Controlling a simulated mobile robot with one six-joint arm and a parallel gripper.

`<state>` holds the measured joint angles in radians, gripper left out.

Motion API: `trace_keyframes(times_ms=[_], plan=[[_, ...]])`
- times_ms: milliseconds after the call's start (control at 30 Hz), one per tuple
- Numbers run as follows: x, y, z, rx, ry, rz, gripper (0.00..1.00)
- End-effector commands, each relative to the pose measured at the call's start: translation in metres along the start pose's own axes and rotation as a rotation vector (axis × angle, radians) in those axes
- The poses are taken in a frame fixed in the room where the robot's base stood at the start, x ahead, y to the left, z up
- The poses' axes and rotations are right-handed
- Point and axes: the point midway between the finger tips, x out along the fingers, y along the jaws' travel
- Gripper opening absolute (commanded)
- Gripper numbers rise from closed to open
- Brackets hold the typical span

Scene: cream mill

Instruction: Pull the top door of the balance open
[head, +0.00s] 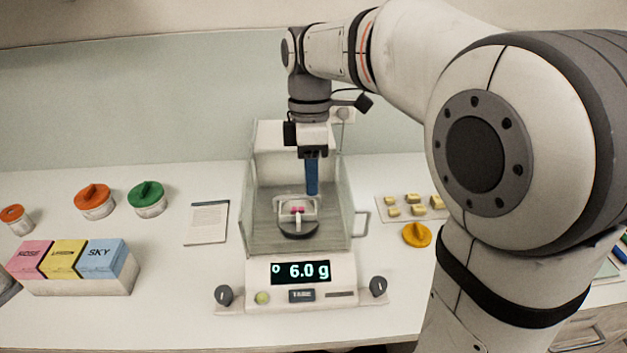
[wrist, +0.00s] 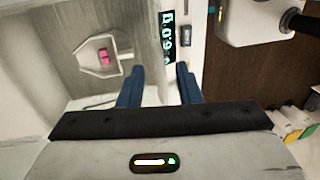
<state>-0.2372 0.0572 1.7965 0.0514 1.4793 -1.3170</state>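The balance (head: 300,268) stands on the bench in the middle of the head view, a clear glass chamber on a white base, its display reading 6.0 g. I cannot make out the top door clearly through the transparent panels. My gripper (head: 312,188) points down over the chamber with blue fingers; one finger hides the other there. In the wrist view my gripper (wrist: 158,78) has its fingers apart with a gap between them. Their tips lie between the weighing boat (wrist: 98,61) and the display (wrist: 170,40). I cannot tell whether they touch the glass.
The weighing boat (head: 296,208) with pink pieces sits on the pan inside. A side handle (head: 362,222) sticks out at right. Orange (head: 94,201) and green (head: 146,198) lidded jars, a notepad (head: 207,223) and coloured boxes (head: 72,266) stand left. A yellow lid (head: 416,235) lies right.

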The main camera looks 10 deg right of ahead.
Motion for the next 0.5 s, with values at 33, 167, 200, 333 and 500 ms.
trace_keyframes(times_ms=[33,167,200,333,500], plan=[[0.006,0.0,0.0,0.0,0.0,-0.001,0.31],[0.016,0.0,0.0,0.001,0.0,0.0,0.31],[0.018,0.0,0.0,0.001,0.0,0.0,0.31],[0.019,0.0,0.0,0.002,0.0,0.001,0.31],[0.019,0.0,0.001,0.002,0.001,0.001,0.28]])
